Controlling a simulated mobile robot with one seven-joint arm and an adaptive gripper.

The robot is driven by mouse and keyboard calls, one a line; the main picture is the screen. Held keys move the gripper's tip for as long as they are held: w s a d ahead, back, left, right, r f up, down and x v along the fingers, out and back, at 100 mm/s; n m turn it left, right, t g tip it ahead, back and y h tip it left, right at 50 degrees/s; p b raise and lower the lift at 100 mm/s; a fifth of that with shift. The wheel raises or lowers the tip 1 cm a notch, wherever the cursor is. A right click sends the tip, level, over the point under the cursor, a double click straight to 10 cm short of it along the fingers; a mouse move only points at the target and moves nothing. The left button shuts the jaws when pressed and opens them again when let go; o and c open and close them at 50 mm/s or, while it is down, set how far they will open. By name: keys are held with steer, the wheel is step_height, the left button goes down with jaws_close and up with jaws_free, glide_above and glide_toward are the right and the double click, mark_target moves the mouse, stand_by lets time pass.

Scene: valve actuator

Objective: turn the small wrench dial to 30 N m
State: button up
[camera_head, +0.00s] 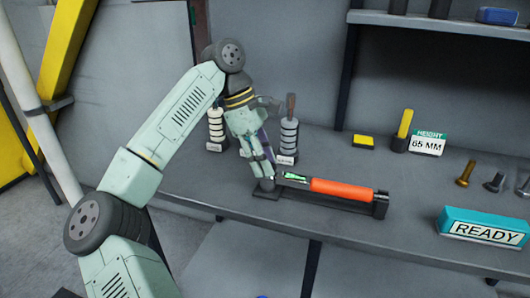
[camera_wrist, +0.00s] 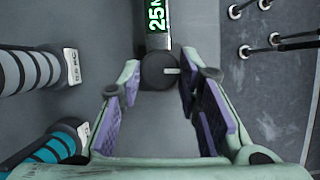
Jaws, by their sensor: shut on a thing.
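The small wrench (camera_head: 342,190) lies on the grey bench with its orange handle to the right in the head view. Its green-lit display (camera_head: 295,177) is too small to read there. In the wrist view the display (camera_wrist: 156,15) reads 25, with the unit cut off. The dark round dial (camera_wrist: 158,72), with a pale mark pointing right, is at the wrench's left end. My gripper (camera_head: 264,176) reaches down over that end. In the wrist view my gripper (camera_wrist: 160,78) has its purple-padded fingers on either side of the dial, shut on it.
Two ringed posts (camera_head: 216,127) (camera_head: 289,136) stand behind the gripper. A yellow block (camera_head: 363,142), a "HEIGHT 65 MM" sign (camera_head: 428,144) and several bolts (camera_head: 465,174) are to the right. A teal "READY" box (camera_head: 484,229) sits at front right. A shelf (camera_head: 440,22) hangs above.

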steer(key=m+p, duration=0.1)
steer(key=m, duration=0.1)
steer(key=m+g+p, duration=0.1)
steer(key=shift+w+d+r+y+p, duration=0.1)
steer(key=shift+r+y+p, duration=0.2)
steer(key=shift+y, duration=0.1)
steer(key=shift+f+m+p, duration=0.2)
steer(key=shift+m+p, duration=0.55)
steer(key=shift+m, duration=0.15)
steer(key=o, duration=1.2)
steer(key=shift+f, duration=0.1)
steer(key=shift+c, duration=0.2)
steer(key=shift+w, duration=0.1)
steer(key=v, duration=1.2)
steer(key=shift+w+d, duration=0.2)
steer(key=shift+d, duration=0.05)
